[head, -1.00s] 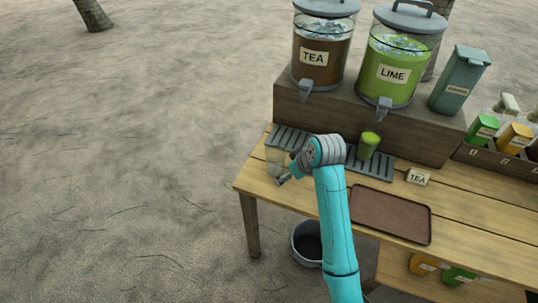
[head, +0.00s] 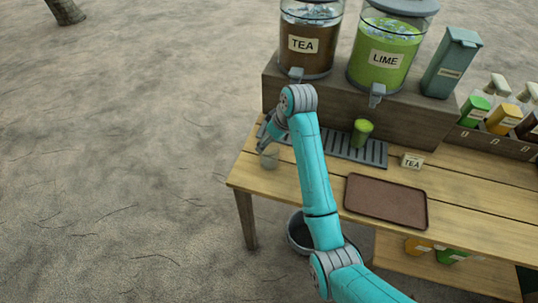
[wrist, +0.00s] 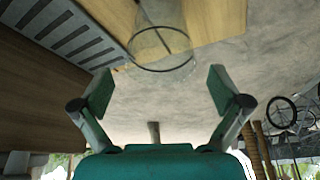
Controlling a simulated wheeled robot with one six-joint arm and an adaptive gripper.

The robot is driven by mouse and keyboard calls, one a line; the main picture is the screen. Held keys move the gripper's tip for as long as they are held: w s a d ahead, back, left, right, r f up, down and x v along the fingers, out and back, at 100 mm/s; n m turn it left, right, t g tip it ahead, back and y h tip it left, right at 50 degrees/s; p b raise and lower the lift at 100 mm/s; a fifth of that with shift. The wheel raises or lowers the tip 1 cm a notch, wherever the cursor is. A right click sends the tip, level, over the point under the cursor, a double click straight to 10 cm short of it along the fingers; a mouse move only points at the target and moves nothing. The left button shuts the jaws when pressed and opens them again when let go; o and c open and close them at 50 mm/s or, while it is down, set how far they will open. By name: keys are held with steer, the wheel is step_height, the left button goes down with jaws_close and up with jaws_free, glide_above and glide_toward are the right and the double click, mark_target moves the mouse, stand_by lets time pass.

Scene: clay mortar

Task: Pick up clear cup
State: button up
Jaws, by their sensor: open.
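The clear cup (head: 269,158) stands on the wooden table near its left edge, in front of the drip tray's left end. In the wrist view the cup (wrist: 162,42) is see-through, with its round rim facing my gripper. My gripper (wrist: 160,90) is open and empty. The cup is just beyond the fingertips, roughly centred between them and not visibly touched. In the head view my gripper (head: 267,142) is close by the cup, and its fingers are partly hidden by my wrist.
A drip tray (head: 340,146) holds a cup of green drink (head: 361,132). Behind are the tea dispenser (head: 310,40) and lime dispenser (head: 389,58). A brown serving tray (head: 386,199) and a tea sign (head: 412,161) lie to the right. A bucket (head: 299,232) stands below.

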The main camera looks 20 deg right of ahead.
steer(key=shift+x, duration=2.4)
steer(key=shift+s, duration=0.1)
steer(key=c, duration=1.2)
